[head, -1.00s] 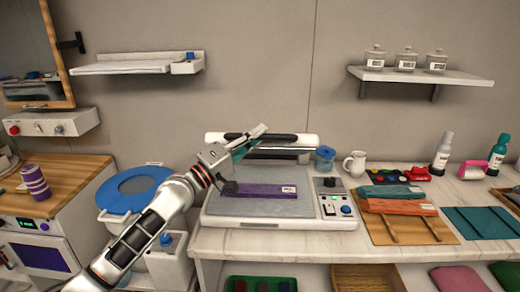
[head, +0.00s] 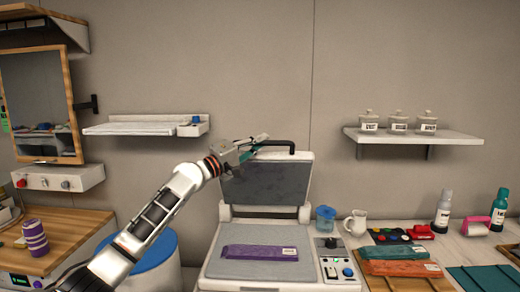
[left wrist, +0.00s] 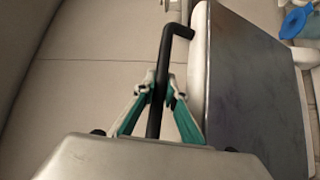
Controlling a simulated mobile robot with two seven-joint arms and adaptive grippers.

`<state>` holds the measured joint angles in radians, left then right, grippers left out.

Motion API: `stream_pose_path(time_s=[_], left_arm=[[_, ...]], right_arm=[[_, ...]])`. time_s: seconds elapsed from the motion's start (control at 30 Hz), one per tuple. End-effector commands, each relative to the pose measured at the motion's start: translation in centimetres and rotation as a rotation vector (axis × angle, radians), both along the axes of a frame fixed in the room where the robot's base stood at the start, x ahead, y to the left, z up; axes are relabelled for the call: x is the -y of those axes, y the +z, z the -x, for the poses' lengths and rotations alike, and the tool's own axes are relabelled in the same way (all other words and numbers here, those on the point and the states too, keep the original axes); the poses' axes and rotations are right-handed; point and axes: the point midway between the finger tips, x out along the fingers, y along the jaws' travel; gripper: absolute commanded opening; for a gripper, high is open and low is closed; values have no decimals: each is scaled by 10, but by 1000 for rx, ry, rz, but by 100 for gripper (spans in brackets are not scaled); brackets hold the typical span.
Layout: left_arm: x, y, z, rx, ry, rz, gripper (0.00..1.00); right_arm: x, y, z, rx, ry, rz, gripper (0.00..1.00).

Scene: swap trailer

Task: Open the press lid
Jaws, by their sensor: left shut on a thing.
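The press (head: 232,272) stands on the counter with its lid (head: 268,180) raised, tilted up and back, its dark inner face showing. The lid also fills the right part of the left wrist view (left wrist: 255,90). A black bar handle (head: 280,144) runs along the lid's top edge. My left gripper (head: 250,148) is shut on this handle at its left part. In the left wrist view the fingers (left wrist: 158,92) close around the black handle (left wrist: 165,60). My right gripper is not in view.
A control panel (head: 338,265) with knob and buttons is at the press's right. A blue-lidded jar (head: 325,220) and white jug (head: 356,223) stand close right of the lid. A wall shelf (head: 145,128) hangs behind my left arm.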

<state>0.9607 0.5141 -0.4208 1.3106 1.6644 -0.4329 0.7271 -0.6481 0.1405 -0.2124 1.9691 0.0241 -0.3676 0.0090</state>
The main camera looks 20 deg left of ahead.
Motion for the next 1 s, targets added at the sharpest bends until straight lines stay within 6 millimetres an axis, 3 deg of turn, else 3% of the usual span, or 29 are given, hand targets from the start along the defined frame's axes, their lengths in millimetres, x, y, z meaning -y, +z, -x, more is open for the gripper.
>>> stream_pose_path(time_s=[0.53,0.57,1.0], left_arm=[[-1,3,-6,-19,-1,7,0],[-1,3,-6,-19,-1,7,19],[-4,0,-2,-19,0,6,19]], right_arm=[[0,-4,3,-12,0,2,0],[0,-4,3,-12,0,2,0],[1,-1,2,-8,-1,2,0]])
